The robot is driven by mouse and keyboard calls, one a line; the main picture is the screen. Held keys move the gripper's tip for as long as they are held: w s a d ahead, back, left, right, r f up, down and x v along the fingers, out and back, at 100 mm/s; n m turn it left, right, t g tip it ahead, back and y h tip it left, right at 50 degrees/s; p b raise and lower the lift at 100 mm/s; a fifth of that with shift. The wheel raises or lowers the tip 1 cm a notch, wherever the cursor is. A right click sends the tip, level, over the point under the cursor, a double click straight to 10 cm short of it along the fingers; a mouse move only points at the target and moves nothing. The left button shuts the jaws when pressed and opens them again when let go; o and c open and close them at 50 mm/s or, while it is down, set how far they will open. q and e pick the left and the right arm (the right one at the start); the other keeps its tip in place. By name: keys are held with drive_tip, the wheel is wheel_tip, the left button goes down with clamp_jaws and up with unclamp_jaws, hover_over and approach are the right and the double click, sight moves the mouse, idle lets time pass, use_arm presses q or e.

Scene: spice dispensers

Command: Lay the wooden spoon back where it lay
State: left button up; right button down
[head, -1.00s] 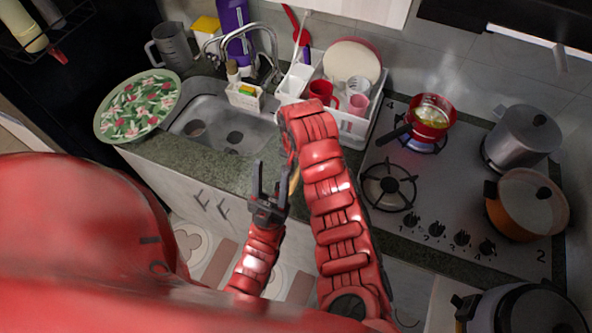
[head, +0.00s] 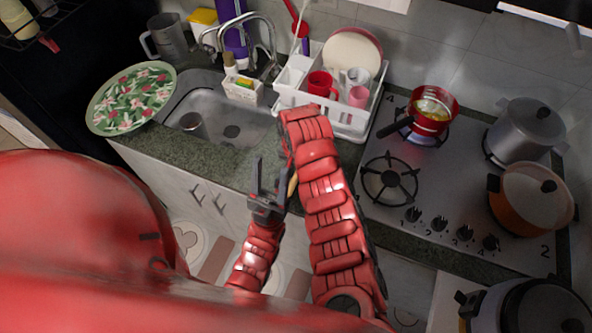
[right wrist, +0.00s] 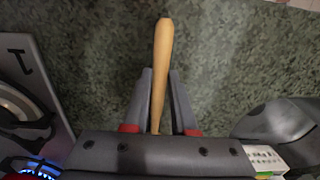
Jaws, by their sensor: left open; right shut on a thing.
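The spoon's other end is hidden. In the head view only a small pale bit of the spoon (head: 293,184) shows beside my right arm, which hides the right gripper.
The sink (head: 255,122) is left of my right arm. A white dish rack (head: 352,128) with cups and plates stands behind it. The stove (head: 440,190) with a red pan (head: 432,122) is at right; a blue flame burns there. A patterned plate (head: 130,98) lies at left.

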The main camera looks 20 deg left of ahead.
drive_tip(key=c, duration=0.6)
unclamp_jaws()
drive_tip(key=shift+c, duration=0.2)
drive_tip(key=shift+w+r+b, duration=0.1)
drive_tip(key=shift+r+b, duration=0.2)
drive_tip(key=shift+r, duration=0.15)
wheel_tip(320, 180, up, 4)
drive_tip(key=shift+b, duration=0.7)
wheel_tip(320, 180, up, 12)
drive_tip(key=p, duration=0.1)
drive_tip(key=shift+r+p, duration=0.25)
drive_tip(key=shift+p, duration=0.1)
